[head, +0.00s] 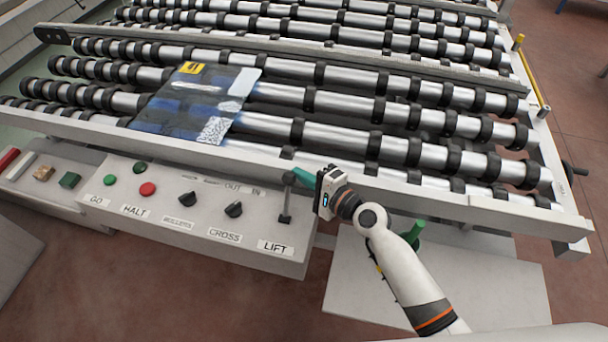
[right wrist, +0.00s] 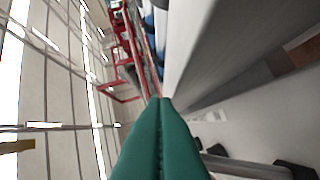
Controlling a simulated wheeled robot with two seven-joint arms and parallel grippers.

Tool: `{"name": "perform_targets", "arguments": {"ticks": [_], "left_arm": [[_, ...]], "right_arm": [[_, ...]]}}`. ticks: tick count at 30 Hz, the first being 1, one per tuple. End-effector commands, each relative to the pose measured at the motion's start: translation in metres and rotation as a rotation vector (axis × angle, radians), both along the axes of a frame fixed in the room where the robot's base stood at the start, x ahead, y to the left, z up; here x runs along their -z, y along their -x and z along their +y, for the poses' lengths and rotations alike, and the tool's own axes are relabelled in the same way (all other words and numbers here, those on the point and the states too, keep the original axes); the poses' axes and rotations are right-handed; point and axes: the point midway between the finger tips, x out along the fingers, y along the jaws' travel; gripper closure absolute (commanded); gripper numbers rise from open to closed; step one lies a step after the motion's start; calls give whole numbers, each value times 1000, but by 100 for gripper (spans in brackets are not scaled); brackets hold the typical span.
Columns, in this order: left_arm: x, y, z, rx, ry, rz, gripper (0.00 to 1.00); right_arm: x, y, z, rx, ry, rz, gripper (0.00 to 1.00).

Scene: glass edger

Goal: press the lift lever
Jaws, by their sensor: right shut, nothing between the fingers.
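The lift lever (head: 286,206) stands upright on the grey control panel, just above the LIFT label (head: 275,246). It is a thin rod on a dark base, and its top is by my gripper's fingertips. My right gripper (head: 290,177) comes in from the right, with its teal fingers shut and empty at the lever's top. I cannot tell whether they touch it. In the right wrist view the shut fingers (right wrist: 162,125) fill the lower middle. A metal rod with dark ends shows at the lower right there. My left gripper is not in view.
The control panel (head: 200,248) also carries green and red buttons and two black knobs (head: 234,209). Behind it runs the conveyor's front rail (head: 400,194), close to my gripper. A glass sheet (head: 195,105) lies on the rollers. Red floor is open in front.

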Motion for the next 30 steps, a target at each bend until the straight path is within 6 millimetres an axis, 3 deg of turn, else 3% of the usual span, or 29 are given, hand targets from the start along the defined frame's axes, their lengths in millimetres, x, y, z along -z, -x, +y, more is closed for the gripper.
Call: {"name": "perform_targets", "arguments": {"ticks": [19,30], "left_arm": [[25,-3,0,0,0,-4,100],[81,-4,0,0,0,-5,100]], "right_arm": [[-4,11,3,-2,40,-123,100],[-11,37,12,-4,127,-395,100]]}}
